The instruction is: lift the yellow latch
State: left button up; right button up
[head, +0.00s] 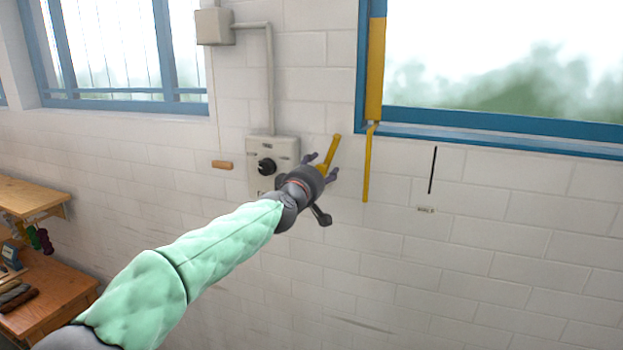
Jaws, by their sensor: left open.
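A short yellow lever (331,150), which looks like the yellow latch, slants up and to the right in front of the white block wall. My left gripper (322,166) is open, with its fingers on either side of the lever's lower end in the picture. The lever's lower end is partly hidden by the gripper, and I cannot tell whether they touch. A thin yellow bar (367,165) hangs to the right, below a broad yellow strip (375,70) on the blue window frame. My right gripper is not in view.
A grey control box (273,150) with a black knob (266,167) is on the wall just left of the gripper. A conduit (270,80) runs above it. A thin black rod (433,170) is on the wall at right. A wooden bench (55,290) stands at far left.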

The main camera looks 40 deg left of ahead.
pick_arm(q)
jog(key=v, duration=1.1)
jog(key=shift+s, duration=0.3)
